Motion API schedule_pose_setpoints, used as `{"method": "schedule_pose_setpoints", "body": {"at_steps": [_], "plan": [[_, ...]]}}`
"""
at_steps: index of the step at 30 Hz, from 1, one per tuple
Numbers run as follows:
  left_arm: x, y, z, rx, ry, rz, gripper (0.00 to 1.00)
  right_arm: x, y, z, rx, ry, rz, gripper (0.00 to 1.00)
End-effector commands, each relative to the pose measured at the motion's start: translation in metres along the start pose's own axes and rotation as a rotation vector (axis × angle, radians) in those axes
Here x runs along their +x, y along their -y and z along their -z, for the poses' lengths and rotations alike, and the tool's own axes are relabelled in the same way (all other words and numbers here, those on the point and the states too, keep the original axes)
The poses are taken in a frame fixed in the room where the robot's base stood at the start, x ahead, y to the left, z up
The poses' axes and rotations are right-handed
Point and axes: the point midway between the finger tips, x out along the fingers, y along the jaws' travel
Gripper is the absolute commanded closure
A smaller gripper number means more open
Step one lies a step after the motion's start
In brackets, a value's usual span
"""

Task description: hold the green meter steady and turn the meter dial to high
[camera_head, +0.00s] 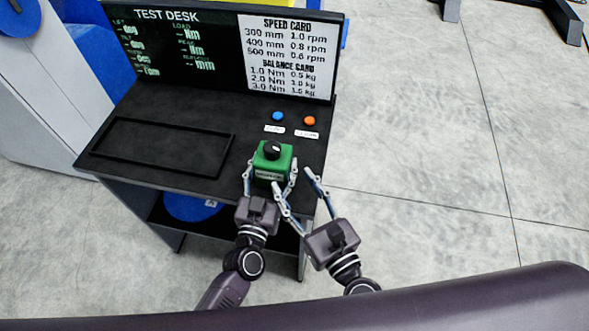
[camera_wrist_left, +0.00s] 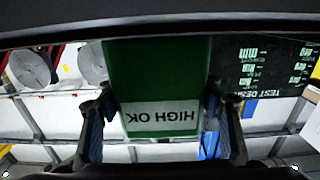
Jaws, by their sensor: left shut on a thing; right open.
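The green meter (camera_head: 269,164) is a small green box at the front right of the black desk top. Its black dial (camera_head: 272,150) sits on its top face; which way the dial points is too small to tell. My left gripper (camera_head: 270,172) is shut on the green meter, one finger on each side. In the left wrist view the green meter (camera_wrist_left: 158,75) fills the middle between the fingers of my left gripper (camera_wrist_left: 160,110), with an upside-down label reading HIGH OK. My right gripper (camera_head: 295,179) is open and empty, just right of the meter and close to my left gripper's right finger.
A blue button (camera_head: 278,117) and an orange button (camera_head: 309,121) with labels lie behind the meter. A rectangular framed recess (camera_head: 160,148) is left on the desk. The upright TEST DESK panel (camera_head: 180,50) stands at the back. Open floor lies to the right.

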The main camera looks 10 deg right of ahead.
Motion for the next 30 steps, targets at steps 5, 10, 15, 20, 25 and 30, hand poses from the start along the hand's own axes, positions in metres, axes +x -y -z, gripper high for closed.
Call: {"method": "schedule_pose_setpoints", "body": {"at_steps": [5, 10, 15, 20, 25, 30], "plan": [[0.001, 0.0, 0.002, 0.0, -0.003, 0.001, 0.24, 0.0, 0.0, 0.0, 0.0, 0.0, 0.0, 0.53], [0.0, 0.0, 0.001, 0.0, -0.002, 0.001, 0.19, 0.0, 0.0, 0.0, 0.0, 0.0, 0.0, 0.53], [-0.001, 0.0, -0.001, 0.0, 0.002, 0.0, 0.19, 0.0, 0.0, 0.0, 0.0, 0.0, 0.0, 0.53], [-0.015, 0.0, -0.002, -0.001, 0.004, 0.0, 0.19, 0.0, 0.0, 0.0, 0.0, 0.0, 0.0, 0.53], [-0.049, 0.0, -0.002, 0.0, 0.005, 0.0, 0.19, 0.0, 0.0, 0.0, 0.0, 0.0, 0.0, 0.53], [-0.085, 0.0, -0.002, 0.001, 0.003, 0.0, 0.19, 0.0, 0.0, 0.0, 0.0, 0.0, 0.0, 0.53]]}}
